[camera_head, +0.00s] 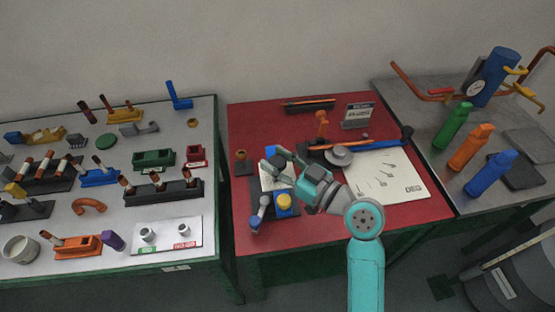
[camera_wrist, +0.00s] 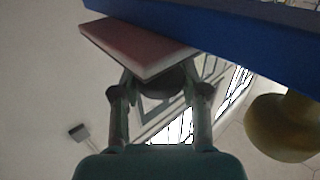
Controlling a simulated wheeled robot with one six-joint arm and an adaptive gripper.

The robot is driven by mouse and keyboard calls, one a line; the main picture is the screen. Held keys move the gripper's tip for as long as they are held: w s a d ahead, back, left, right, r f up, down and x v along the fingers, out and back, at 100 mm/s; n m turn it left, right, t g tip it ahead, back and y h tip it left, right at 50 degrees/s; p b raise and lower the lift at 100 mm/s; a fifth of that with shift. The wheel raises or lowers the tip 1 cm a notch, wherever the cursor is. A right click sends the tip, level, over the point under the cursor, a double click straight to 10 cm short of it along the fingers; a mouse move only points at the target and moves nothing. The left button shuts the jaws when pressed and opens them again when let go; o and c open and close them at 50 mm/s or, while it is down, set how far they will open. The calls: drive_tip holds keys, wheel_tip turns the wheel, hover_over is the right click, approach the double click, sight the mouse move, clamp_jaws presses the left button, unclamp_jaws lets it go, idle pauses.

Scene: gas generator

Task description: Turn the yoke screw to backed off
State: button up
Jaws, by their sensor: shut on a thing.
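My gripper (camera_head: 277,161) reaches left over the red table's fixture in the head view. In the wrist view my gripper (camera_wrist: 160,92) has its two fingers on either side of a dark rounded piece (camera_wrist: 164,82), shut on it; this looks like the yoke screw's head. A pale reddish block (camera_wrist: 140,48) sits just beyond the fingertips. A blue bar (camera_wrist: 235,40) crosses above, and a yellow rounded part (camera_wrist: 283,127) hangs at the right. In the head view, a blue block with a yellow knob (camera_head: 284,201) stands below the gripper. My gripper partly hides the fixture, and the screw's turn cannot be read.
The red table (camera_head: 330,215) also holds a white board (camera_head: 388,177), a grey disc (camera_head: 339,155), an orange upright piece (camera_head: 321,123) and a small sign (camera_head: 357,115). Colored bottles (camera_head: 470,148) stand on the right table. The left table (camera_head: 190,258) is crowded with parts.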

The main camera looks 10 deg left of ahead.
drive_tip(key=shift+n+g+y, duration=0.7)
drive_tip(key=shift+n+g, duration=0.6)
drive_tip(key=shift+g, duration=0.5)
drive_tip(key=shift+n+g+y, duration=0.7)
drive_tip(key=shift+n+g, duration=0.6)
drive_tip(key=shift+g, duration=0.9)
drive_tip(key=o, duration=1.2)
drive_tip(key=shift+c, duration=0.2)
drive_tip(key=s+d, duration=0.1)
drive_tip(key=d, duration=1.1)
drive_tip(key=shift+s, duration=0.1)
